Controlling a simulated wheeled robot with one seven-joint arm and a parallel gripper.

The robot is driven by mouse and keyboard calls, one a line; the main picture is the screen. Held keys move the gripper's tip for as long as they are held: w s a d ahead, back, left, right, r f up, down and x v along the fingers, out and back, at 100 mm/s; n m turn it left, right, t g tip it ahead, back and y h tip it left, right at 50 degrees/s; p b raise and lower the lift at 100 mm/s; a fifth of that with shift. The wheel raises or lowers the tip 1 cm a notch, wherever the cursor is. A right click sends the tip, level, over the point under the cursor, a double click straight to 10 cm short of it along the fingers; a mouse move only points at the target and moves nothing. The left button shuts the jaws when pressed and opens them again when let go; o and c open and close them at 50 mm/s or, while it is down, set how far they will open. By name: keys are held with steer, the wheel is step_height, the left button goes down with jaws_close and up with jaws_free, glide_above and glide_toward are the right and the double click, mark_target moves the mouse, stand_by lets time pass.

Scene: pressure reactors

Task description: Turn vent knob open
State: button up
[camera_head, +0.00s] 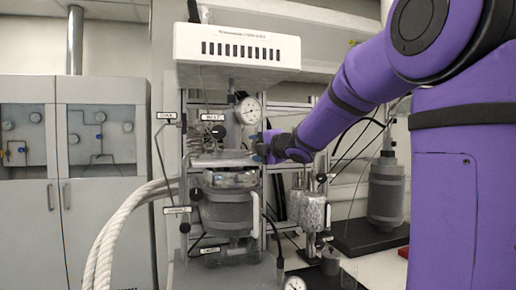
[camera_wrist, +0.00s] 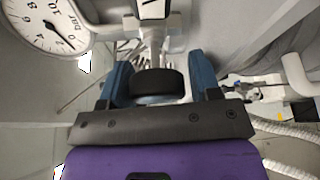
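A black round knob (camera_wrist: 158,81) on a metal stem shows in the wrist view, below a white label plate (camera_wrist: 153,9) whose text I cannot read. My gripper (camera_wrist: 160,78) has its two blue fingers on either side of this knob. The fingers are spread, with a slight gap seeming to show at the right one. Contact at the left one is unclear. In the head view my gripper (camera_head: 262,148) is at the reactor frame, below and right of a pressure gauge. The knob is not clearly visible there, hidden by or lost beside the fingers.
The pressure gauge (camera_head: 249,110) is close to my gripper and also shows in the wrist view (camera_wrist: 47,24). A reactor vessel (camera_head: 229,205) stands below. A white box (camera_head: 237,50) overhangs above. Thick white hoses (camera_head: 117,222) run at left, and a grey cylinder (camera_head: 385,188) stands at right.

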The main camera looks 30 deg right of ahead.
steer(key=shift+o, duration=1)
